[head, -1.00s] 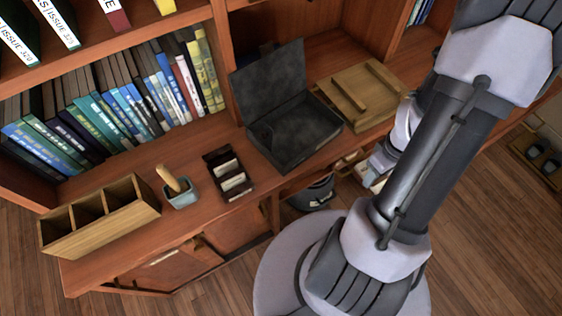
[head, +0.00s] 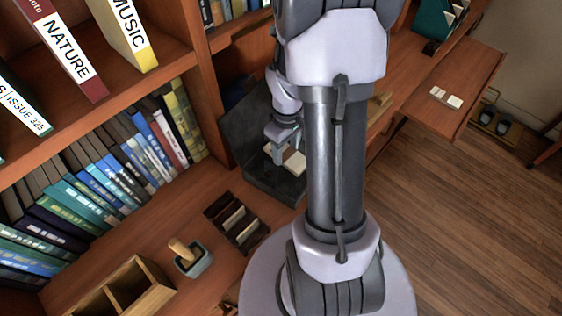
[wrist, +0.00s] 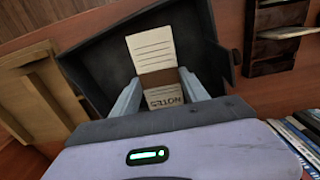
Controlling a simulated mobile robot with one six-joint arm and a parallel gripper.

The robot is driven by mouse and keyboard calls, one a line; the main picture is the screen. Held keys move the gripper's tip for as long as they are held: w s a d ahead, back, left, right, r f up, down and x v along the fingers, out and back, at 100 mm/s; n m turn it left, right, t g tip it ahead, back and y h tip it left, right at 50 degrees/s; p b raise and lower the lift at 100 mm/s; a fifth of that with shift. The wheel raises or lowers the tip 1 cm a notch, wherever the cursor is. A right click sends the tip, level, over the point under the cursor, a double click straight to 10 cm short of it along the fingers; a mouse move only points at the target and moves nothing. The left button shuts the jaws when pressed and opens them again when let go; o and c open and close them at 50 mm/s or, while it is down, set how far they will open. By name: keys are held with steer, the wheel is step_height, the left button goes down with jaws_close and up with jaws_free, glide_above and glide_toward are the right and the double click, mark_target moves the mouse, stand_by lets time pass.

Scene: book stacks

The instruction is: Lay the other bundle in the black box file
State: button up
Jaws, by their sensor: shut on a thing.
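The black box file (head: 262,183) stands open on the wooden counter, its lid raised at the back. It also shows in the wrist view (wrist: 97,66). My gripper (head: 284,148) points down over the box file, partly covered by my arm in the head view. In the wrist view its fingers (wrist: 160,93) are shut on a pale lined paper bundle (wrist: 151,50) with a brown band and the word NOTES. The bundle (head: 293,160) appears over or inside the open box; whether it touches the floor of the box I cannot tell.
A dark divided tray (head: 237,222), a grey pot (head: 192,261) and a wooden divided box (head: 118,292) stand to the left. A wooden lid-like piece (wrist: 33,95) lies beside the box file. Small white items (head: 446,97) lie on the right-hand surface.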

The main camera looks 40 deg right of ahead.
mark_target(286, 162)
step_height(286, 162, down, 6)
steer(key=shift+s+r+b, duration=0.1)
steer(key=shift+r+b, duration=0.05)
steer(key=shift+b, duration=0.8)
steer(key=shift+f, duration=0.25)
steer(key=o, duration=1.4)
steer(key=shift+r, duration=0.1)
steer(key=shift+r, duration=0.1)
